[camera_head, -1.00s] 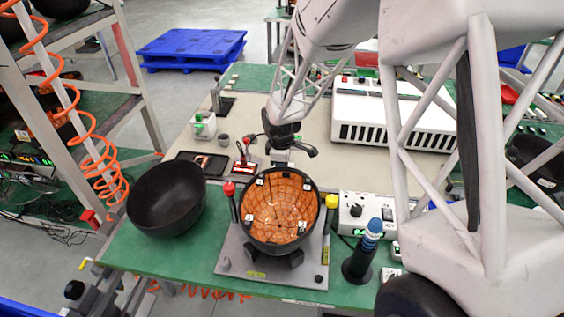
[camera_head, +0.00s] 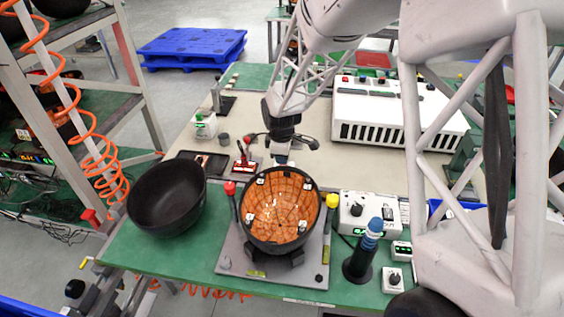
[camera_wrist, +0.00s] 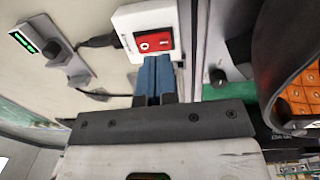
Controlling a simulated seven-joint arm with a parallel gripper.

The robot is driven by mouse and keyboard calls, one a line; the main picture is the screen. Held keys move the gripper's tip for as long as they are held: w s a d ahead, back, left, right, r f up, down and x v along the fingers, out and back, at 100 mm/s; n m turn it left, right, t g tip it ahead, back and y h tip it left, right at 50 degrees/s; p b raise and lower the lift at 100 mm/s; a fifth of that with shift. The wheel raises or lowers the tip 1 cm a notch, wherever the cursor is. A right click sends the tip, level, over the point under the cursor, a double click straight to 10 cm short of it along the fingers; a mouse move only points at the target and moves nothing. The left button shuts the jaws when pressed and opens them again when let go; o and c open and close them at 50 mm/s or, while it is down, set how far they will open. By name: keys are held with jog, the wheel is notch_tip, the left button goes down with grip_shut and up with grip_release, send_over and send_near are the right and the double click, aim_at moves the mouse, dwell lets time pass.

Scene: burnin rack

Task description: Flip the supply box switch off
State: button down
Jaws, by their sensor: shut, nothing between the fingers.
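A white box (camera_wrist: 135,20) with a red rocker switch (camera_wrist: 153,43) shows at the top middle of the wrist view. Two white marks, one a ring, are on the rocker; I cannot tell which side is pressed. My gripper (camera_wrist: 154,62) has its blue fingers shut together with nothing between them. The fingertips are right beside the switch's lower edge in the picture; I cannot tell whether they touch it. In the head view my gripper (camera_head: 282,158) is low behind the dark bowl (camera_head: 281,210), and I cannot make out the red switch there.
The orange-lined bowl sits on a grey fixture plate (camera_head: 235,255), close to my gripper. An empty black bowl (camera_head: 166,197) stands left. A white control box (camera_head: 354,216) and dark post (camera_head: 360,262) stand right. A vented white unit (camera_head: 398,112) is behind. A cable lies near the switch box.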

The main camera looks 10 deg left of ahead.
notch_tip(320, 180, up, 11)
jog(key=s, duration=0.1)
jog(key=shift+s, duration=0.2)
jog(key=shift+w, duration=0.1)
dwell(0.5)
jog(key=shift+w+d+r+t, duration=0.1)
jog(key=shift+w+d+t, duration=0.15)
jog(key=shift+w, duration=0.35)
dwell(0.3)
jog(key=f, duration=0.4)
jog(key=w+f, duration=0.1)
jog(key=f, duration=0.9)
jog(key=shift+w, duration=0.35)
